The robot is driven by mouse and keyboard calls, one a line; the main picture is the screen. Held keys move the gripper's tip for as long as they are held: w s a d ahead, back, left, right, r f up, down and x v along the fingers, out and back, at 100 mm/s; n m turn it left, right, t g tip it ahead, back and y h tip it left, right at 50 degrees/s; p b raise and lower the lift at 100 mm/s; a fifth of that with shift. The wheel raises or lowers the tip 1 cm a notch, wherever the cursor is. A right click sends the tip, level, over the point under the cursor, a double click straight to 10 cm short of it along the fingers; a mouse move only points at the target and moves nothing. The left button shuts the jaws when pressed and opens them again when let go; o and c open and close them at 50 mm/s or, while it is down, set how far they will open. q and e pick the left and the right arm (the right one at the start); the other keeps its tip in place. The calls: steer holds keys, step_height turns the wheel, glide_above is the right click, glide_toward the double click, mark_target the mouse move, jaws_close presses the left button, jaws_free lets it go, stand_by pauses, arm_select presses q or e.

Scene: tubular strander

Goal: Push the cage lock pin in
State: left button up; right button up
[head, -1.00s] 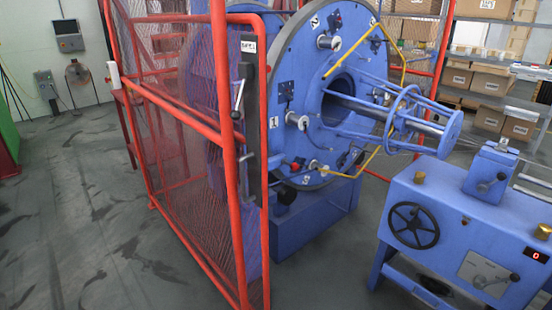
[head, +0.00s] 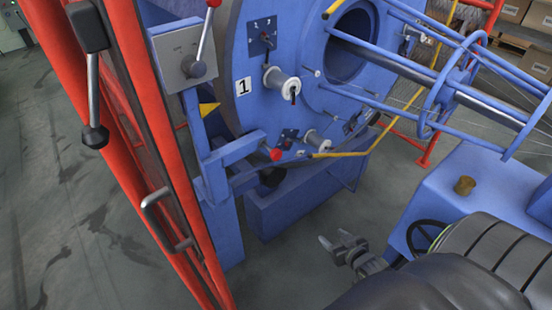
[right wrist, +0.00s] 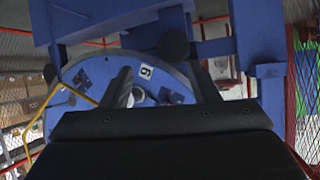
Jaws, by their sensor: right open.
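A red ball knob (head: 275,154) shows at the end of a blue bracket (head: 232,150) in front of the big blue disc (head: 310,115). I cannot tell for sure which one is the cage lock pin. My right gripper (head: 333,240) is open and empty, low and to the right of both knobs, well apart from them. In the right wrist view its two fingers (right wrist: 160,88) stand apart, with a dark round knob (right wrist: 173,46) beyond and above them. My left gripper is not in view.
A red guard frame (head: 150,150) with a handle (head: 165,220) stands open at the left. A red-topped lever (head: 204,35) rises from a grey box (head: 182,58). A blue cabinet (head: 460,190) is at the right. Floor (head: 300,270) is clear below.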

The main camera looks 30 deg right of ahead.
steer(key=w+a+r+t+y+b, duration=0.1)
steer(key=w+r+t, duration=0.15)
steer(key=r, duration=0.25)
steer(key=w+r+t+y, duration=0.1)
steer(key=w+r, duration=0.2)
steer(key=r, duration=0.3)
steer(key=t+y, duration=0.2)
steer(key=t, duration=0.1)
glide_toward(279, 157)
steer(key=shift+n+g, duration=0.25)
steer(key=shift+n, duration=0.15)
steer(key=w+b, duration=0.2)
steer(key=w, duration=0.1)
steer(key=w+b, duration=0.3)
steer(key=w+a+b, duration=0.1)
steer(key=w+b, duration=0.2)
steer(key=shift+w+r, duration=0.3)
steer(key=shift+w+a+r, duration=0.1)
steer(key=shift+w+a, duration=0.05)
steer(key=shift+w, duration=0.55)
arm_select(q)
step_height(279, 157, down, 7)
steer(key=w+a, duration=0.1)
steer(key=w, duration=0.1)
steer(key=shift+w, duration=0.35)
arm_select(e)
jaws_close()
